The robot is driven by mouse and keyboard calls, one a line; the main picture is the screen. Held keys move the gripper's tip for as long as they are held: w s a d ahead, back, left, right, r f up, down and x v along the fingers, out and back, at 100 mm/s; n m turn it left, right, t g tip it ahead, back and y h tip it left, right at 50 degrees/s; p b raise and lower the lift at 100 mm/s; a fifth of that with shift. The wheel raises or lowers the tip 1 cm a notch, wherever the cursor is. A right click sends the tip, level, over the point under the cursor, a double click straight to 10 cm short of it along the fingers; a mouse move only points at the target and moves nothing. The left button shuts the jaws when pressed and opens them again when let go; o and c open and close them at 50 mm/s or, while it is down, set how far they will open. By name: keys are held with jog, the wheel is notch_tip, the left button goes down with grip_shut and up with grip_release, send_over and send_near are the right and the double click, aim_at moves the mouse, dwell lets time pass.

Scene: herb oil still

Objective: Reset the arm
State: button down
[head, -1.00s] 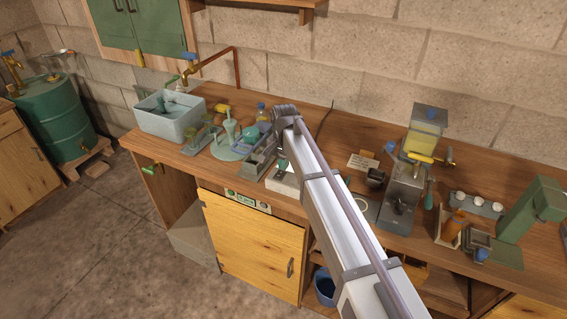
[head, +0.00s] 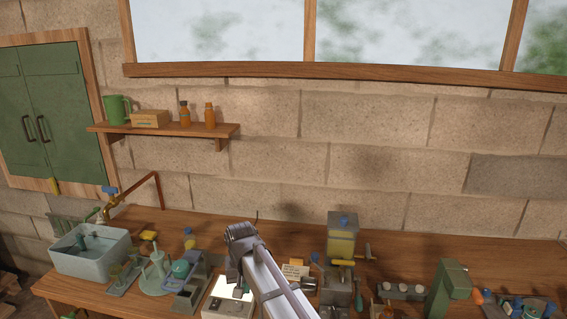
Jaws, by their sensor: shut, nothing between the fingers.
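My arm reaches in from the bottom of the head view, over the wooden workbench (head: 300,232). Its ribbed end joint is at the upper end of the pale link. My gripper (head: 238,290) hangs below that joint, small and dark against a bright white panel (head: 218,290). It is shut, with nothing seen in it. The arm partly covers it, and the fingertips are hard to make out. I cannot tell its height above the panel.
Left of the arm are a grey basin (head: 92,262), a round green stand (head: 157,285) and a grey tray (head: 196,290). To the right are a mill with a yellow hopper (head: 341,243) and a green press (head: 447,285). A wall shelf (head: 165,131) holds a green mug (head: 117,108) and bottles.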

jog(key=s+d+f+m+b, duration=0.1)
jog(key=s+d, duration=0.4)
jog(key=d, duration=0.5)
jog(key=s+d+f+m+b, duration=0.1)
jog(key=s+d, duration=0.4)
jog(key=d, duration=0.5)
jog(key=s+d+f+b, duration=0.1)
jog(key=s+d, duration=0.4)
jog(key=d, duration=0.6)
jog(key=shift+f+m+b, duration=0.4)
jog(key=shift+f, duration=0.35)
